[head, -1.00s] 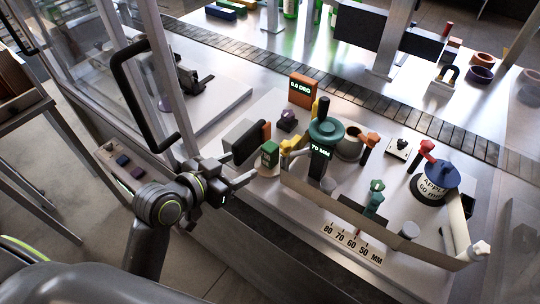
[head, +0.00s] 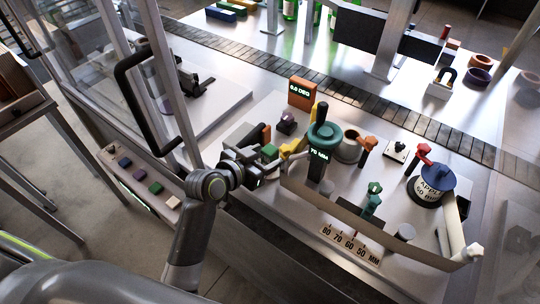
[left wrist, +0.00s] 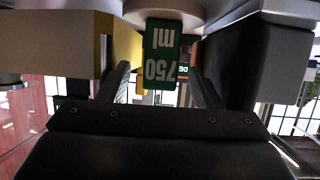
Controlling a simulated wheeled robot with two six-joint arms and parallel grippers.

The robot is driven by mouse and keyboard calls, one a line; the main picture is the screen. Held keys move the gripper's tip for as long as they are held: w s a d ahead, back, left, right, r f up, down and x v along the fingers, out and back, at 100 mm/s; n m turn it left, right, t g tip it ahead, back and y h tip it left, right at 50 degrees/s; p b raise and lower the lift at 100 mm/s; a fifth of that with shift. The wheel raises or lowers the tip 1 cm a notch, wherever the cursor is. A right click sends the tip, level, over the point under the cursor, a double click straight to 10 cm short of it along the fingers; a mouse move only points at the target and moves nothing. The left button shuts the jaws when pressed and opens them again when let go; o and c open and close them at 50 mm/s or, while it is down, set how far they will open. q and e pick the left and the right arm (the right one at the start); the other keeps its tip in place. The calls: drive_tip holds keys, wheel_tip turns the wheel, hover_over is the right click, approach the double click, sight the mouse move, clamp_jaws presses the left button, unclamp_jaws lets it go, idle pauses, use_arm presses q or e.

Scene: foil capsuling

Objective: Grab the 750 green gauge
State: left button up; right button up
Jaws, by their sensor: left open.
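The green 750 gauge (head: 269,151) stands on the bench's left part, partly hidden by my left gripper in the head view. In the left wrist view the green gauge (left wrist: 163,55) hangs upside down in the picture, its "750 ml" label facing the camera. My left gripper (head: 266,160) is open at the gauge. In the left wrist view the two dark fingers of the left gripper (left wrist: 161,82) lie on either side of it, with gaps visible. My right gripper is not in view.
The green-topped 70 mm device (head: 322,138) is further right. A curved pale wall (head: 330,205) runs along the front.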

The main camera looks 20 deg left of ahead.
use_arm(q)
drive_tip(key=c, duration=1.1)
drive_tip(key=shift+c, duration=0.3)
drive_tip(key=shift+r, duration=0.1)
